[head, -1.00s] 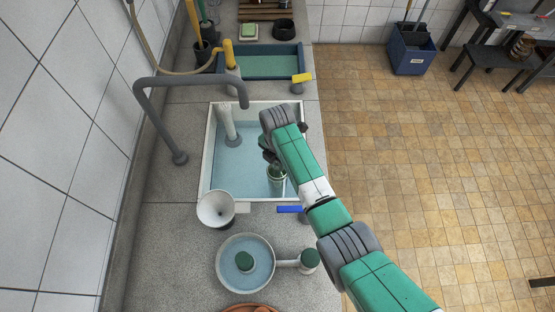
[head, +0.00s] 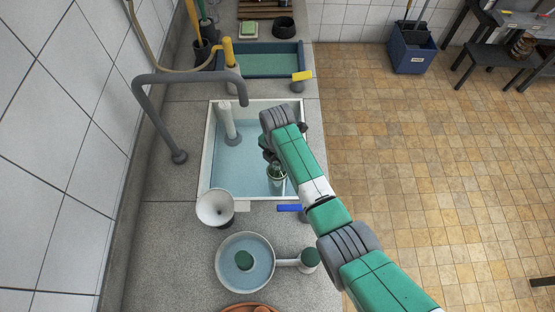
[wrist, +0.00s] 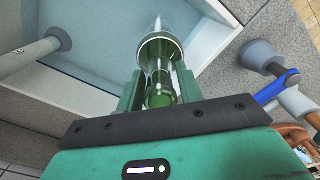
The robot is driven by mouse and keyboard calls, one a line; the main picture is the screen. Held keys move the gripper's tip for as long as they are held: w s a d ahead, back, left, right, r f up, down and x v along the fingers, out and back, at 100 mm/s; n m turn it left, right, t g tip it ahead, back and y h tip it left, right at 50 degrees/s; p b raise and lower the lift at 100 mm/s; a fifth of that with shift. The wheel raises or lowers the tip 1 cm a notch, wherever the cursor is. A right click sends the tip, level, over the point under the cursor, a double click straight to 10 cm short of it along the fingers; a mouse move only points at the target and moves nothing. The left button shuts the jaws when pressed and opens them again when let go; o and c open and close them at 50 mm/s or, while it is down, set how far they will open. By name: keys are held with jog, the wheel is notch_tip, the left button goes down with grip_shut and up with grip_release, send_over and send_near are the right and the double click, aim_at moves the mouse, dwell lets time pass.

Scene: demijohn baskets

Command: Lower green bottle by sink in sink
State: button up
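The green glass bottle (head: 277,173) is inside the sink (head: 207,150), near its right front corner. My gripper (head: 271,160) reaches over the sink's right side, above the bottle. In the wrist view, my gripper's fingers (wrist: 160,88) stand on both sides of the bottle's neck and look shut on it. The clear green bottle (wrist: 160,50) extends away from the fingers into the basin. Its base is hard to make out, so I cannot tell whether it touches the sink floor. My arm hides part of the sink's right rim.
A grey curved faucet (head: 190,80) arches over the sink's left side. A pale standpipe (head: 228,122) stands in the basin. A white funnel (head: 215,208) and a blue-handled valve (head: 290,208) are at the front rim. A round dish (head: 225,272) sits nearer. A blue tray (head: 262,47) lies behind.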

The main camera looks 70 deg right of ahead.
jog(key=shift+o, duration=1.2)
notch_tip(320, 180, up, 8)
jog(key=shift+p, duration=0.4)
jog(key=shift+f, duration=0.1)
